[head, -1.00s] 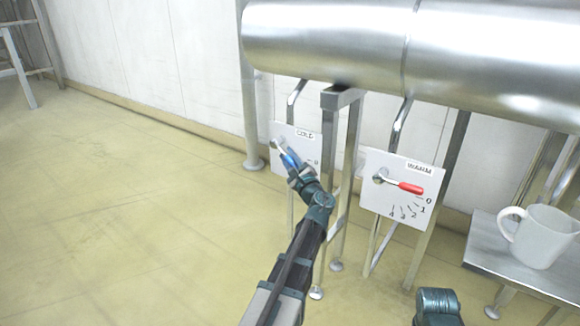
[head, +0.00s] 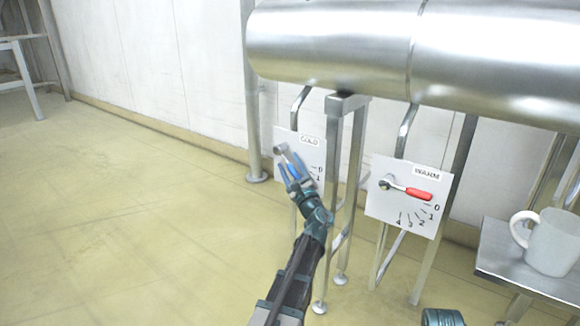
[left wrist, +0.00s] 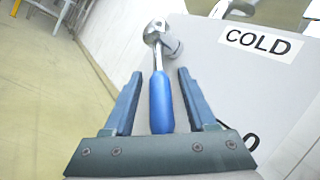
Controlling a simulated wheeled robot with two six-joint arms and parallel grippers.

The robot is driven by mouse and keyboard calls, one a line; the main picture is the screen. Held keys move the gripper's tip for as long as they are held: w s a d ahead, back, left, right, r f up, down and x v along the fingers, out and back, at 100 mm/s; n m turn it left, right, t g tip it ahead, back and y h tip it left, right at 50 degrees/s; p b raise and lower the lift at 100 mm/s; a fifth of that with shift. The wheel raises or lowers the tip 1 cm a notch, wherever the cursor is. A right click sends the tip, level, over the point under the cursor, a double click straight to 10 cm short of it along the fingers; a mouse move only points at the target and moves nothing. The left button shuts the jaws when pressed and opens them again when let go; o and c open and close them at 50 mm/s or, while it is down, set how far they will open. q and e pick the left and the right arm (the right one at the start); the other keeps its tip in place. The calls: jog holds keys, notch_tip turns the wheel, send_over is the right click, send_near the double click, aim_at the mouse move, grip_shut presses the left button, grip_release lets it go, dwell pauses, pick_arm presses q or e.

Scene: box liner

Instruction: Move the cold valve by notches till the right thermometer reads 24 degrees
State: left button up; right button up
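The cold valve is a silver lever with a blue grip (left wrist: 161,103) on a white panel (head: 312,152) labelled COLD. In the head view the lever slopes down and right from its hub. My left gripper (head: 289,167) is at the blue grip; in the left wrist view its two fingers (left wrist: 159,85) stand apart, one on each side, with a gap to the grip on both sides. The marks 0 and 1 show beside the gripper; other marks are hidden by it. No thermometer is in view. My right gripper is not seen; only a teal part of my right arm shows at the bottom edge.
A WARM panel (head: 407,210) with a red-handled lever (head: 418,194) and marks 0 to 4 stands to the right. A big metal tank (head: 340,45) hangs above. A white mug (head: 553,243) sits on a metal table (head: 500,253). The floor at left is clear.

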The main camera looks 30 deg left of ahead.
pick_arm(q)
jog(key=shift+d, duration=0.1)
jog(key=b+v, duration=0.4)
jog(key=v, duration=0.9)
jog(key=shift+s+d+f+b, duration=0.2)
jog(key=shift+s+b, duration=0.05)
jog(key=shift+b, duration=0.05)
